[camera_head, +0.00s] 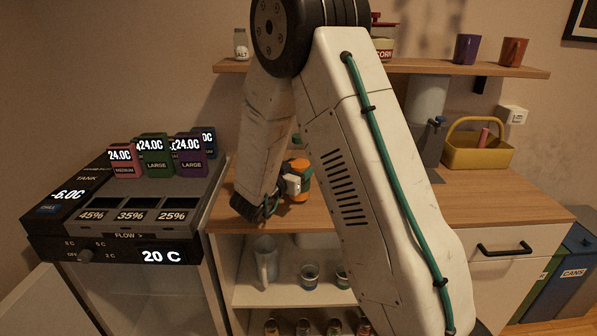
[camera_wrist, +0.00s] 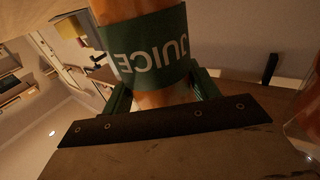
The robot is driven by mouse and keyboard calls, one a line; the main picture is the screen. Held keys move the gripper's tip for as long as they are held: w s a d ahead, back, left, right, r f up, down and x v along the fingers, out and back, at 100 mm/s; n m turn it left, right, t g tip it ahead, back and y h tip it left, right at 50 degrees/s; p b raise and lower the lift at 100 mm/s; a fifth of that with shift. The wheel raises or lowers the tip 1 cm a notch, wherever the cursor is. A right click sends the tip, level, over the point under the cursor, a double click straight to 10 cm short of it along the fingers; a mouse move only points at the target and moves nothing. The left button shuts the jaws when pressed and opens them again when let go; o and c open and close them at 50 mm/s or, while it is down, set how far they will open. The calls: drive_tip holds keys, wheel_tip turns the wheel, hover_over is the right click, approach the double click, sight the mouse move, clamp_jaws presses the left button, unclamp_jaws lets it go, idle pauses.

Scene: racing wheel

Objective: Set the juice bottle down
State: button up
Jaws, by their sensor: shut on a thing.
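The juice bottle (camera_wrist: 145,45), orange with a dark green JUICE label, fills the upper middle of the wrist view, its lettering upside down there. My gripper (camera_wrist: 160,92) is shut on it, with a green finger on each side of the bottle. In the head view, an orange and green bottle shape (camera_head: 301,176) shows at the counter beside my wrist, partly covered by my arm. The fingers are mostly hidden in that view. I cannot tell whether the held bottle's base touches the counter.
The wooden counter (camera_head: 480,195) is bare right of my arm, with a yellow basket (camera_head: 478,152) at its back. A drink machine (camera_head: 130,205) stands left. A shelf (camera_head: 470,68) hangs above. An orange translucent object (camera_wrist: 306,125) shows at the wrist view's right edge.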

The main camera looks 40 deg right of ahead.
drive_tip(key=shift+f, duration=0.45)
drive_tip(key=shift+f, duration=0.15)
drive_tip(key=o, duration=1.3)
drive_tip(key=shift+c, duration=0.2)
drive_tip(key=shift+s+a, duration=0.1)
drive_tip(key=shift+a, duration=0.1)
drive_tip(key=v, duration=1.1)
drive_tip(key=shift+a, duration=0.25)
drive_tip(key=shift+s, duration=0.15)
